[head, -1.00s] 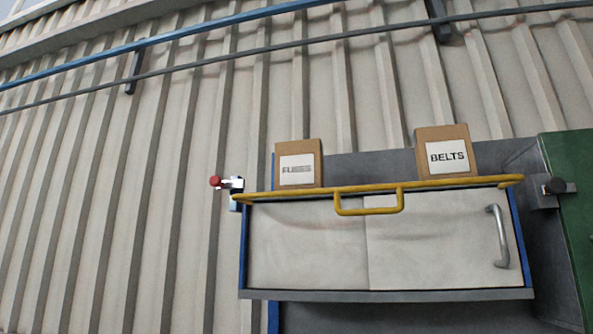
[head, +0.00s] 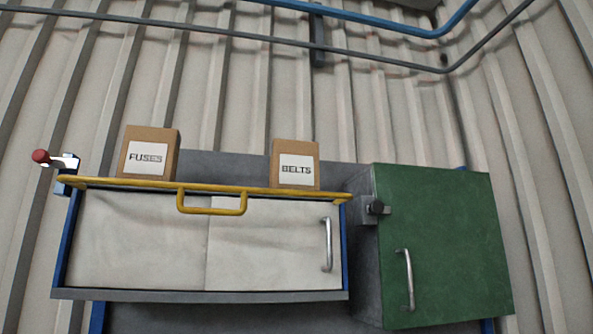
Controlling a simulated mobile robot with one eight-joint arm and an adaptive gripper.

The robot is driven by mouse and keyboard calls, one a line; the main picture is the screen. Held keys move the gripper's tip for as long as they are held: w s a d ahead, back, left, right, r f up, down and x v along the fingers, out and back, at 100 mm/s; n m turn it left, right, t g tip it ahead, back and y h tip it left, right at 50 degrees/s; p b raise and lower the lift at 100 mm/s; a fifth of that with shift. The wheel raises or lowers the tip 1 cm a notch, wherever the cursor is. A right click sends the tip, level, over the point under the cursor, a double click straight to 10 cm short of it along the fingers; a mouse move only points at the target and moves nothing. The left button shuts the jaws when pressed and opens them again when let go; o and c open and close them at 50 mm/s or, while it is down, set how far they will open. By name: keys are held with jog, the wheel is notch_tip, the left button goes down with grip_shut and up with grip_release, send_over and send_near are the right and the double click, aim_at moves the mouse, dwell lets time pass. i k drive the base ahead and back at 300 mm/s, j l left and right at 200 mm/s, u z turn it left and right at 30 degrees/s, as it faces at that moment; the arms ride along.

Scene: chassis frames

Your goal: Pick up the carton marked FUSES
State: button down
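The carton marked FUSES (head: 149,152) is a brown box with a white label. It stands upright at the left on top of a cabinet (head: 200,294), behind a yellow rail. A similar brown carton marked BELTS (head: 296,164) stands to its right, with a gap between them. The bottom edges of both cartons are partly hidden by the rail. My gripper is not in view.
The yellow rail (head: 110,183) with a hanging loop runs along the cabinet's front top edge. A red-knobbed lever (head: 41,156) sticks out at the left end. A green box (head: 445,240) with a handle stands at the right. Pipes (head: 230,35) cross the corrugated wall above.

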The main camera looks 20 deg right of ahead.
aim_at(147, 153)
jog(key=i+j+u, duration=0.1)
jog(key=u, duration=0.4)
jog(key=i+j+u, duration=0.1)
jog(key=u, duration=0.35)
jog(key=j, duration=0.1)
